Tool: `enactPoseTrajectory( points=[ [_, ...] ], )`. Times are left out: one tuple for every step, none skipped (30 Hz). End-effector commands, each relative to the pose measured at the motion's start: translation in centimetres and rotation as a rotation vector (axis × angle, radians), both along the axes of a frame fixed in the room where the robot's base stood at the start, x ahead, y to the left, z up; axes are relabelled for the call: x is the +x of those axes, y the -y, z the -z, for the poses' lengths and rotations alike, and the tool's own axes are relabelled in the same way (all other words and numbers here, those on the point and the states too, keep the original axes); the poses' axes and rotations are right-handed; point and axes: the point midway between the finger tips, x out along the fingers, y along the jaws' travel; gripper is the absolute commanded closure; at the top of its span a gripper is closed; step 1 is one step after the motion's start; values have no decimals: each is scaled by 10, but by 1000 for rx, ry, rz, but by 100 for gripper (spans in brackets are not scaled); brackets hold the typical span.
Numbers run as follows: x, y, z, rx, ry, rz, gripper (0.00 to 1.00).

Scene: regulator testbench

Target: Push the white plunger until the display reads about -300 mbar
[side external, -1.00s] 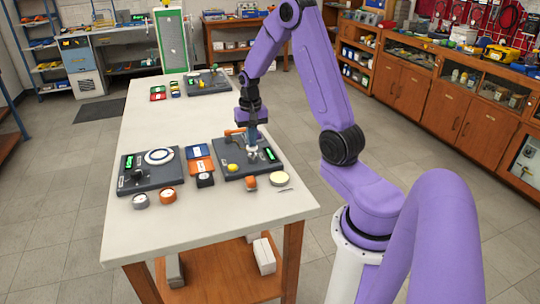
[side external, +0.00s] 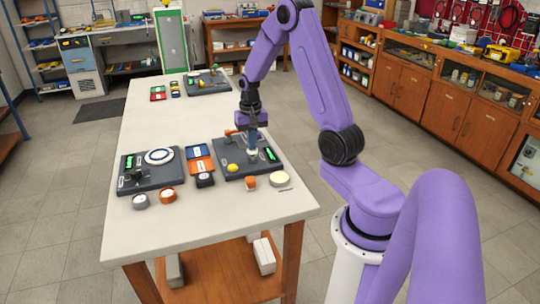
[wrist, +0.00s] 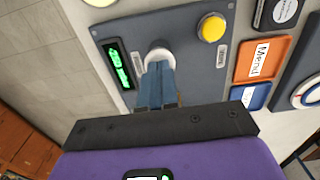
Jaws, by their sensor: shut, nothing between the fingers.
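The white plunger (wrist: 158,52) shows in the wrist view as a round white top on the dark grey test board (wrist: 188,40). My gripper (wrist: 159,68) is shut and empty, its blue fingertips right over the plunger and hiding part of it. Whether they touch it I cannot tell. The green-lit display (wrist: 118,65) is left of the plunger, its digits unreadable to me. In the side view my gripper (side external: 253,151) points down over the board (side external: 232,176), beside the display (side external: 270,154).
A yellow button (wrist: 212,27) sits on the same board, right of the plunger. Orange (wrist: 262,60) and blue (wrist: 250,95) labelled plates lie beside the board. Another device board (side external: 150,184) stands left on the white table (side external: 220,225).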

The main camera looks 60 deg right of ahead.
Motion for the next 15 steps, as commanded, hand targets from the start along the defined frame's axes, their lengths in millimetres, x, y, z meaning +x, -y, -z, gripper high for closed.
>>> enactPoseTrajectory(
  points=[
    [-1,0,1,1,-4,1,100],
    [-1,0,2,1,-4,1,100],
    [-1,0,2,1,-4,1,100],
    [-1,0,3,1,-4,0,100],
    [-1,0,3,1,-4,0,100],
    [-1,0,4,1,-4,0,100],
    [-1,0,4,1,-4,0,100],
    [-1,0,4,1,-4,0,100],
    [-1,0,4,1,-4,0,100],
    [-1,0,4,1,-4,0,100],
    [-1,0,4,1,-4,0,100],
    [-1,0,3,1,-3,0,100],
    [-1,0,2,1,-2,0,100],
    [-1,0,1,1,-2,0,100],
    [0,0,-2,0,-1,0,100]
  ],
)
